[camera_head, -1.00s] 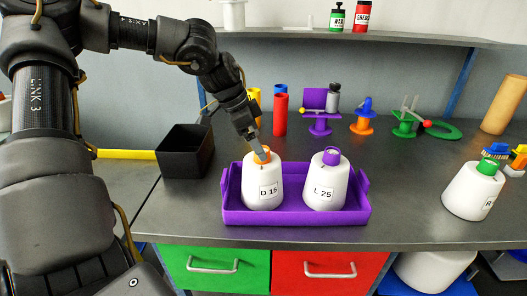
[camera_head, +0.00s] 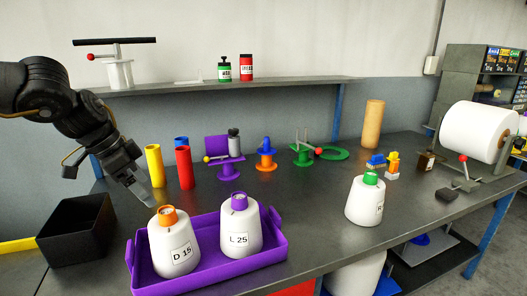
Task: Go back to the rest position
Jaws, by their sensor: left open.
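My left gripper (camera_head: 148,196) is open and empty. It hangs at the left, above the bobbin marked D 15, and appears apart from it. The white bobbin D 15 (camera_head: 173,252) with an orange top stands upright in the purple tray (camera_head: 277,250). The white bobbin L 25 (camera_head: 240,235) with a purple top stands upright beside it in the same tray. My right gripper is not in view.
A black open box (camera_head: 75,235) stands left of the tray. A white bobbin with a green top (camera_head: 365,203) stands to the right. Yellow (camera_head: 155,166) and red (camera_head: 185,168) cylinders stand behind the tray. A large white roll (camera_head: 475,132) sits at far right. Table between is clear.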

